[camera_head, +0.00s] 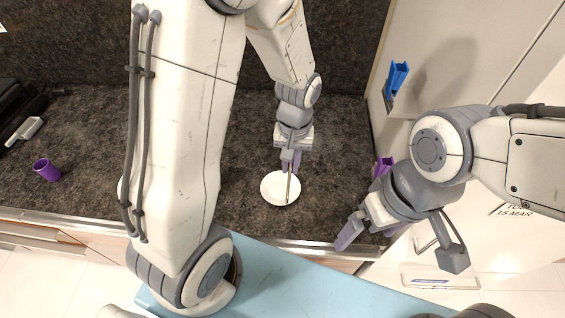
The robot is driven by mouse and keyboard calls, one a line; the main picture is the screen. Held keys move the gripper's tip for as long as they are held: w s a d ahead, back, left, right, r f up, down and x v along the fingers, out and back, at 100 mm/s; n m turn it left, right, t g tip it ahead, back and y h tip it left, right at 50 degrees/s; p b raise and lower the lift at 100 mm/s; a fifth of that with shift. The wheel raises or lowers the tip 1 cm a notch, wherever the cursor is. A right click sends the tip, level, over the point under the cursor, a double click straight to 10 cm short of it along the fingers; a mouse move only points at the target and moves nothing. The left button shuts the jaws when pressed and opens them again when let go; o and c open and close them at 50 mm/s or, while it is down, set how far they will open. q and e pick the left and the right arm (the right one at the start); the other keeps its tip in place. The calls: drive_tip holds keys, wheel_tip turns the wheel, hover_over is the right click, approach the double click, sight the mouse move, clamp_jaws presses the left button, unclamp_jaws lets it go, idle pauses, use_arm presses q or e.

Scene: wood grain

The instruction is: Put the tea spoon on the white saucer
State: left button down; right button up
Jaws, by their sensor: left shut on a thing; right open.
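The white saucer (270,193) lies on the dark speckled counter, right of the middle of the head view. My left gripper (291,163) points down at the saucer's far edge and is shut on the tea spoon (289,187). The thin spoon hangs down from the purple fingertips over the saucer. I cannot tell whether its lower end touches the saucer. My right gripper (362,234) is open and empty near the counter's front right corner, to the right of the saucer.
A purple cup (47,171) stands at the far left of the counter (85,135). A purple object (384,164) shows behind my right wrist. A blue-handled item (396,78) is at the right wall. A white edge shows beside my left upper arm.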

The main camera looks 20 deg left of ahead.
use_arm(q)
drive_tip(key=w+a+f+p, duration=0.3)
drive_tip(key=w+a+f, duration=0.1)
drive_tip(key=f, duration=0.4)
drive_tip(key=shift+w+a, duration=0.15)
drive_tip(key=shift+w, duration=0.25)
drive_tip(key=shift+f, duration=0.1)
drive_tip(key=c, duration=0.9)
unclamp_jaws()
drive_tip(key=shift+o, duration=0.2)
